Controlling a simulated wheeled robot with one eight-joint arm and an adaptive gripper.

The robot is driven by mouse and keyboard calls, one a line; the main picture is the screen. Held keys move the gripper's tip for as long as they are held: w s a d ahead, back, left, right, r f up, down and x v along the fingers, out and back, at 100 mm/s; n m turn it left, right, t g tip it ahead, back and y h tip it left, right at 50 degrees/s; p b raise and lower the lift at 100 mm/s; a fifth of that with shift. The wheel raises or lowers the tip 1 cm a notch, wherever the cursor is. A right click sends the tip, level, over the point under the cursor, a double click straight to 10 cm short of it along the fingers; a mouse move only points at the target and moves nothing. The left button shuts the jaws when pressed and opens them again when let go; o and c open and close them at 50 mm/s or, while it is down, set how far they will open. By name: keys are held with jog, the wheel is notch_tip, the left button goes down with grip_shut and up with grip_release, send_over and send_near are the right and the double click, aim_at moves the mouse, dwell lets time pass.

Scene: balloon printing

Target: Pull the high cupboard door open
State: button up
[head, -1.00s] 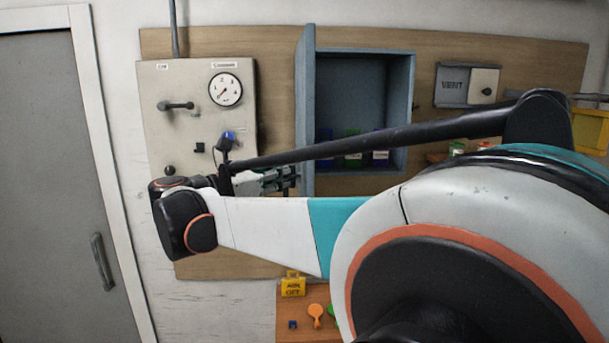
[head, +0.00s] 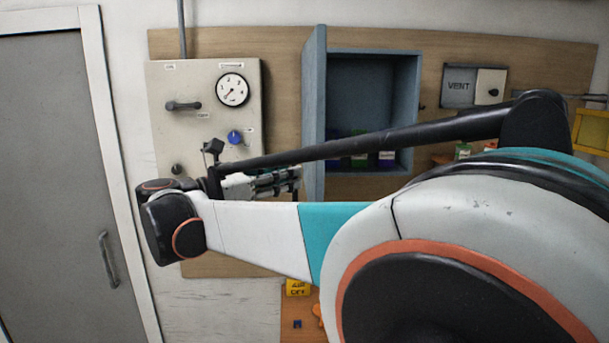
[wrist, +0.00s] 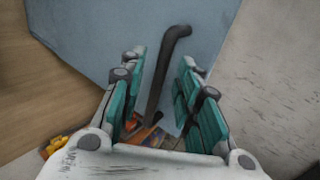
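The high cupboard (head: 415,95) is a blue-grey box on the wooden wall board. Its door (head: 314,100) stands open at the box's left side, swung well out from the board. My gripper (head: 297,178) is beside the lower part of the door, on its left, in the head view. In the wrist view the door (wrist: 95,35) fills the upper middle, and its dark bar handle (wrist: 163,75) runs between the two teal fingers of my gripper (wrist: 163,95). The fingers are apart, with gaps beside the handle. The handle is hidden in the head view.
A grey panel (head: 205,85) with a gauge (head: 232,90), a lever (head: 183,105) and a blue knob (head: 235,137) is left of the door, behind my arm. Several coloured items stand inside the cupboard. A vent box (head: 459,86) is to its right. An orange-brown table (head: 297,334) is below.

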jog(key=v, duration=0.9)
